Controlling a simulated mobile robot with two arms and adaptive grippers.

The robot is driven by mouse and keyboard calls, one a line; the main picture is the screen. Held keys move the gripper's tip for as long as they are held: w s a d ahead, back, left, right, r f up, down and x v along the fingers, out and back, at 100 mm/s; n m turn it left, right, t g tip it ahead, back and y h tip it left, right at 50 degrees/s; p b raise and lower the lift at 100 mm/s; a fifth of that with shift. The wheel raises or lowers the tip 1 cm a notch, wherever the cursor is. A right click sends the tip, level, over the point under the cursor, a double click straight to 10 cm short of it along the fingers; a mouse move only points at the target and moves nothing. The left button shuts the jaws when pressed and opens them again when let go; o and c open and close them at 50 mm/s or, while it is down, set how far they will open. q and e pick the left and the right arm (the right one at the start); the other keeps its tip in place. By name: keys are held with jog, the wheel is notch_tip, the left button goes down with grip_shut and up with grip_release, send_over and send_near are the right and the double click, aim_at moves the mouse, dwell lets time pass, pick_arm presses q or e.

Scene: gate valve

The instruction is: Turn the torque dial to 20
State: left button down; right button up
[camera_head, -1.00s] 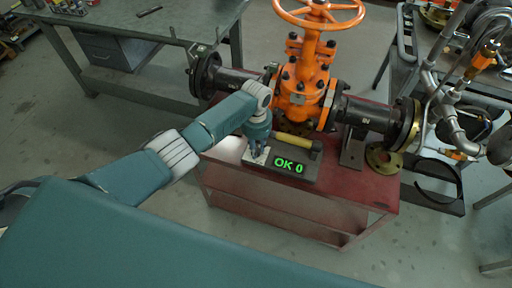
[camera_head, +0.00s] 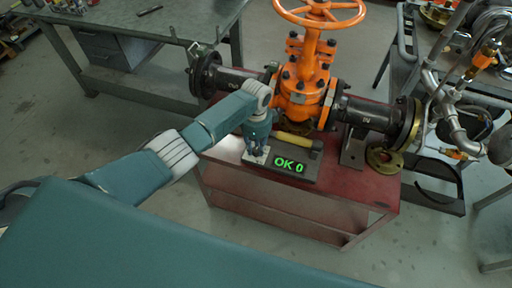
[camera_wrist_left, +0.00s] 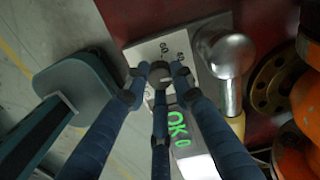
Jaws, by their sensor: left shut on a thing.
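The torque dial (camera_wrist_left: 159,72) is a small dark knob on a pale plate with printed numbers, seen in the left wrist view. The numbers are too blurred to read surely. My left gripper (camera_wrist_left: 158,78) points down with its fingers closed around the dial; in the head view the gripper (camera_head: 256,146) hides the dial. The dial's box carries a display (camera_head: 289,165) with green characters reading "OK 0". The display also shows in the left wrist view (camera_wrist_left: 178,130), partly behind a finger. My right gripper is not in view.
The red cart (camera_head: 350,190) carries the box and the orange gate valve (camera_head: 302,88). A grey workbench (camera_head: 170,25) stands behind.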

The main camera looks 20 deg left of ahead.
aim_at(256, 150)
pick_arm(q)
jog(key=shift+s+d+f+m, duration=0.1)
jog(key=shift+m, duration=0.45)
jog(key=shift+s+f+m, duration=0.1)
jog(key=shift+m, duration=0.45)
jog(key=c, duration=1.5)
grip_release()
jog(key=shift+o, duration=0.2)
jog(key=shift+r, duration=0.15)
jog(key=shift+w+r, duration=0.1)
jog(key=shift+r, duration=0.1)
notch_tip(256, 150, up, 12)
jog(key=shift+f, duration=0.2)
